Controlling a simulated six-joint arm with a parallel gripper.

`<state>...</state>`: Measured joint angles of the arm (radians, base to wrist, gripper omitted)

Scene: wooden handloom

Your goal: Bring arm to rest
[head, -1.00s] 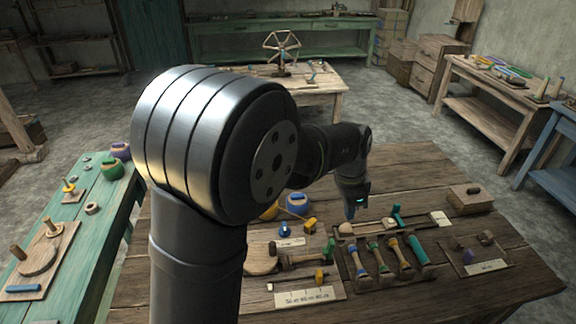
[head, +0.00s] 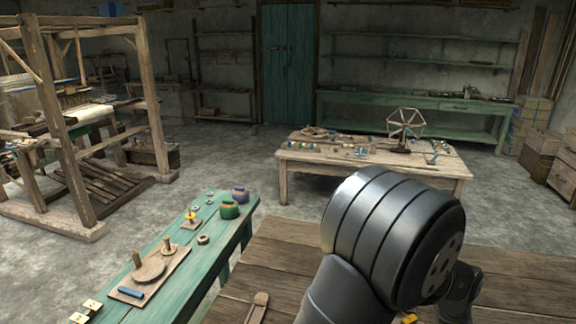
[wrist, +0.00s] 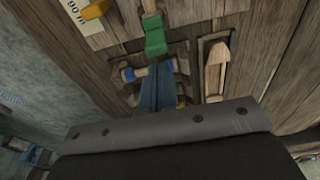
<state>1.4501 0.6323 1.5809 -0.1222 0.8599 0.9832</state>
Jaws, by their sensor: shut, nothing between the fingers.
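My gripper (wrist: 158,92) shows in the wrist view, its narrow blue-grey fingers together and empty, pointing down over a brown wooden table (wrist: 262,35). Beyond the fingers lie a green-ended wooden tool (wrist: 154,36) and a blue-ended wooden piece (wrist: 130,74), partly hidden by them. A pale wooden piece with a hollow (wrist: 215,68) lies to the right. I cannot tell how high the fingers are above these. In the head view my arm's big grey joint fills the lower right, and the gripper is out of sight there.
A green bench (head: 222,250) with pots and wooden boards stands left of the brown table. A pale table (head: 290,170) with a small reel stands behind, across open grey floor. A large wooden loom (head: 60,130) is at the far left. A yellow piece (wrist: 95,10) lies by a label.

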